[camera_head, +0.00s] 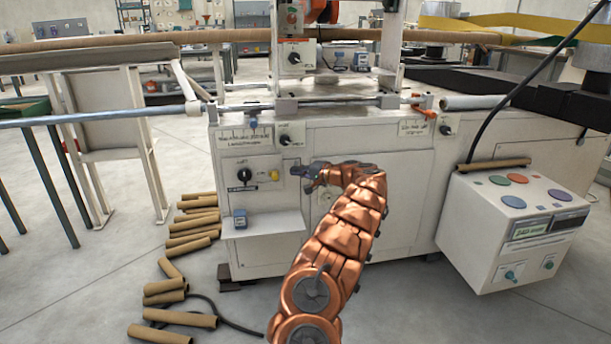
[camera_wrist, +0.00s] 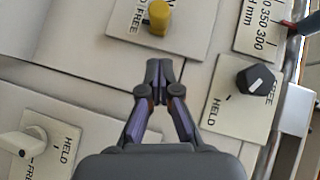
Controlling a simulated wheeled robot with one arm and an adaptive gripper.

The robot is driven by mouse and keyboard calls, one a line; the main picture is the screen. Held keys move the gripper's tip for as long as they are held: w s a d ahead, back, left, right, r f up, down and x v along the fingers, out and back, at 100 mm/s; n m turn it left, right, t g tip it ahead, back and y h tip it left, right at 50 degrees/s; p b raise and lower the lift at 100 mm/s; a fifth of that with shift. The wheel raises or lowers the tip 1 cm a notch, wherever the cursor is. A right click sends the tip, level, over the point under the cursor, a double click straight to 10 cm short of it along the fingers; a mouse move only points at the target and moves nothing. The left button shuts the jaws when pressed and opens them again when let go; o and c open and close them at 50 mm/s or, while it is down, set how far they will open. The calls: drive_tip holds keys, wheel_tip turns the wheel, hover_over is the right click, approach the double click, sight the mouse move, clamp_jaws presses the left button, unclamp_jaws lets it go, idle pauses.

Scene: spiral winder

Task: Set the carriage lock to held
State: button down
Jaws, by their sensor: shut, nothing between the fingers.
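Several small knobs on plates marked HELD and FREE sit on the winder's front; I cannot read which is the carriage lock. A yellow knob (camera_head: 274,175) is left of my gripper (camera_head: 299,171); it also shows at the top of the wrist view (camera_wrist: 158,17). A black knob (camera_head: 285,140), above my gripper, shows at right in the wrist view (camera_wrist: 256,80). A white knob (camera_wrist: 22,144) is at lower left in the wrist view. My gripper is shut and empty, its fingertips (camera_wrist: 159,72) over bare panel between these plates, apart from every knob.
A larger black dial (camera_head: 243,175) is left of the yellow knob, above a small shelf (camera_head: 270,224) with a blue item (camera_head: 240,218). Another knob (camera_head: 446,130) is further right. Cardboard tubes (camera_head: 190,235) lie on the floor at left. A control box (camera_head: 515,225) stands at right.

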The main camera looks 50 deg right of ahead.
sight(278, 174)
drive_tip(key=shift+w+a+f+b, duration=0.35)
drive_tip(key=shift+w+a, duration=0.25)
drive_tip(key=shift+a, duration=0.2)
drive_tip(key=shift+w+a+f+b, duration=0.3)
drive_tip(key=shift+w+a, duration=0.3)
drive_tip(key=shift+a, duration=0.15)
